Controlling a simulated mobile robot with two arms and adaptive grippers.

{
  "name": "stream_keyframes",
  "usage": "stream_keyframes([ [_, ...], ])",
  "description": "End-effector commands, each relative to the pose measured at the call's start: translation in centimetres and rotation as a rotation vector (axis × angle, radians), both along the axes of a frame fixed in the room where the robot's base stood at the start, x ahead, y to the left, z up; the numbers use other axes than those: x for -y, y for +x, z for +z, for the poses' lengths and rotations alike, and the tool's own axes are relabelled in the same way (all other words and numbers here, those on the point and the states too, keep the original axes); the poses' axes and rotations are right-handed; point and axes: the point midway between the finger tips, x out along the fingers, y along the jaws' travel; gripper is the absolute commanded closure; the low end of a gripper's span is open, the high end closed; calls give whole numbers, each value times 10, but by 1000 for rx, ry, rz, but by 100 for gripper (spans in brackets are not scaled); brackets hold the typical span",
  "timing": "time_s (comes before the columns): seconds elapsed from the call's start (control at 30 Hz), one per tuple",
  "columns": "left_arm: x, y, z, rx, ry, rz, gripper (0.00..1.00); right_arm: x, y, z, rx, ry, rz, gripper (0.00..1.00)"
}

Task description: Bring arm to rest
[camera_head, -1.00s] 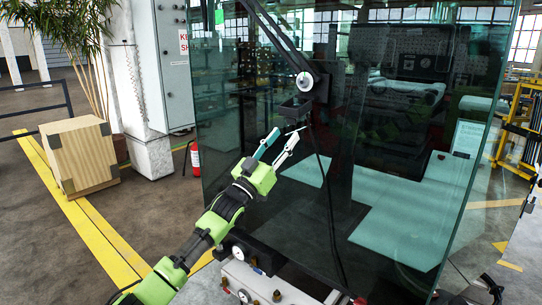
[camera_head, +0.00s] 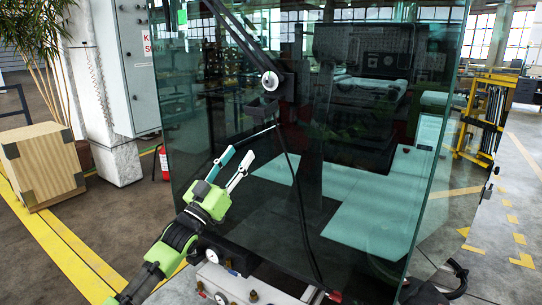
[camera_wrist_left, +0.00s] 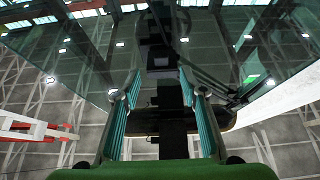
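My left arm (camera_head: 170,245) reaches up from the lower left in the head view. My left gripper (camera_head: 233,162) is in front of the large dark glass pane (camera_head: 340,190). Its two fingers are spread with nothing between them. In the left wrist view the gripper (camera_wrist_left: 162,95) also shows both teal fingers apart, with a dark vertical post behind the gap. The black wiper arm (camera_head: 232,35) with its white round pivot (camera_head: 270,80) lies up and right of the fingertips, apart from them. My right gripper is not in view.
A wooden crate (camera_head: 45,165) stands at the left, beside a grey cabinet (camera_head: 127,70) and a red fire extinguisher (camera_head: 164,163). A yellow frame (camera_head: 485,115) stands at the right. Open floor with yellow lines lies on both sides of the glass.

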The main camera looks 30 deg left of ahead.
Motion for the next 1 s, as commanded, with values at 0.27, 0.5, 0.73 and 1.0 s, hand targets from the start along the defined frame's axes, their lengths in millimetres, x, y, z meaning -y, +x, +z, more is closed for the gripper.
stream_keyframes([
  [0.27,-2,5,-21,-38,-5,12,61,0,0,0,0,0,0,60],
  [0.5,-12,17,-172,-305,-11,92,61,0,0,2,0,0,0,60],
  [0.73,-5,-12,-347,-619,7,152,61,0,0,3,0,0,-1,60],
  [1.0,26,-101,-533,-983,55,174,61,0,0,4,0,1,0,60],
])
